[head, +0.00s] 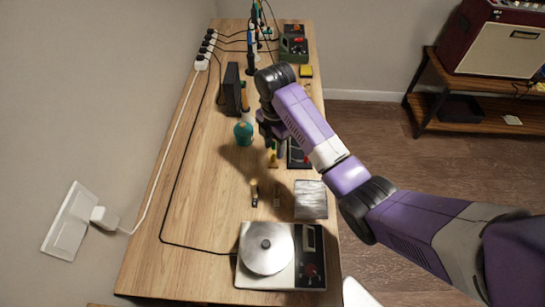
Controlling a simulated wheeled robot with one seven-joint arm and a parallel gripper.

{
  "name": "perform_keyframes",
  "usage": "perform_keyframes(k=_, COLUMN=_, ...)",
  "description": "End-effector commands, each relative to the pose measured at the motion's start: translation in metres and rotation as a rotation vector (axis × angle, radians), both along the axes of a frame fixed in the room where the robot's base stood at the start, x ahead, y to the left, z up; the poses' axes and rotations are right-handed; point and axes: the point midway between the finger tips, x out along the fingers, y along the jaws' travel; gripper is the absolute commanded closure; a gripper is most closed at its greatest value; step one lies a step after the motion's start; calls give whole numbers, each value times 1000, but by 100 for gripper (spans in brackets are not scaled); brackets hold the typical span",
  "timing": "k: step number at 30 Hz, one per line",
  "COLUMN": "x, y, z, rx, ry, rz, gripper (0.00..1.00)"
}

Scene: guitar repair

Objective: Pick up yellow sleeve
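A small yellow upright piece (273,156), which looks like the yellow sleeve, stands on the wooden workbench (195,200) near its middle. It is small in the picture, so I cannot be sure of its exact shape. My gripper (266,135) is dark and points down just above and behind it in the picture. I cannot tell whether the gripper touches the piece, or how far apart its fingers are.
A teal bottle (243,133) stands close left of my gripper. A dark tray (299,155) lies to the right. Two small tools (254,193), a silver block (311,200) and a hot plate (266,248) are nearer. A yellow block (306,71) lies farther back. The bench's left side is mostly clear.

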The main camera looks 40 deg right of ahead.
Motion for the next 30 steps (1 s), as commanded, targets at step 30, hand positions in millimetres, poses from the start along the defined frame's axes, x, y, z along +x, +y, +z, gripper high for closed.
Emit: perform_keyframes(k=30, x=6, y=0, z=-50, rx=0, ry=-1, rz=-2, gripper=100)
